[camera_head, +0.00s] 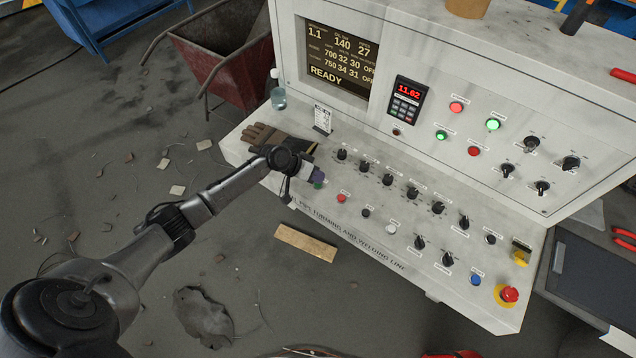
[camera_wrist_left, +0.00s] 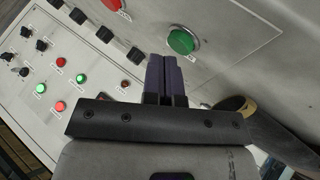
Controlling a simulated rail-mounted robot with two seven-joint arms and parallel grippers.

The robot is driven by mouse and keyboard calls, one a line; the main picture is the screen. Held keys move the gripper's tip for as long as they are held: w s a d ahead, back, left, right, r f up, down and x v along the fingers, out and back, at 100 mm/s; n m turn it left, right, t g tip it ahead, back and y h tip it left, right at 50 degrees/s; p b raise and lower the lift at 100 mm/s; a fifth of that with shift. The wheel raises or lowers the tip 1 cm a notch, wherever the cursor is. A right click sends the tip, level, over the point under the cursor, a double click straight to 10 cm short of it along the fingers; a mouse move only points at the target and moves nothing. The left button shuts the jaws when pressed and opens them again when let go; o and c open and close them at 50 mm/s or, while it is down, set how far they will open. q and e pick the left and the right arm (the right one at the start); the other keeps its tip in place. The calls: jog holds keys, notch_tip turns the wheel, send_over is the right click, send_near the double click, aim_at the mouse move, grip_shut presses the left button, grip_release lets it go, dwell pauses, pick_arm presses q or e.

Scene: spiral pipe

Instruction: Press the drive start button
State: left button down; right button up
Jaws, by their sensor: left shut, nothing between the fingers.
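A green push button (camera_head: 320,184) sits at the left end of the sloped control desk (camera_head: 470,300). It shows large in the left wrist view (camera_wrist_left: 182,41), in a metal ring; its label is too small to read. My left gripper (camera_head: 317,175) is shut and empty, right at this green button. In the left wrist view its purple fingertips (camera_wrist_left: 163,57) are side by side, just below and left of the button. I cannot tell whether they touch the desk. My right gripper is not in view.
A red button (camera_head: 341,198) and several black knobs lie to the right. A work glove (camera_head: 275,139) lies behind the gripper. An emergency stop (camera_head: 509,294) is at the desk's right end. The display (camera_head: 337,58) reads READY. A red cart (camera_head: 225,60) stands behind left.

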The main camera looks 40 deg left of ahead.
pick_arm(q)
jog(key=shift+f, duration=0.3)
jog(key=shift+f+b, duration=0.1)
jog(key=shift+b, duration=0.2)
dwell(0.4)
jog(key=shift+r+p, duration=0.7)
jog(key=shift+r, duration=0.1)
jog(key=shift+r+p, duration=2.2)
jog(key=shift+r, duration=0.35)
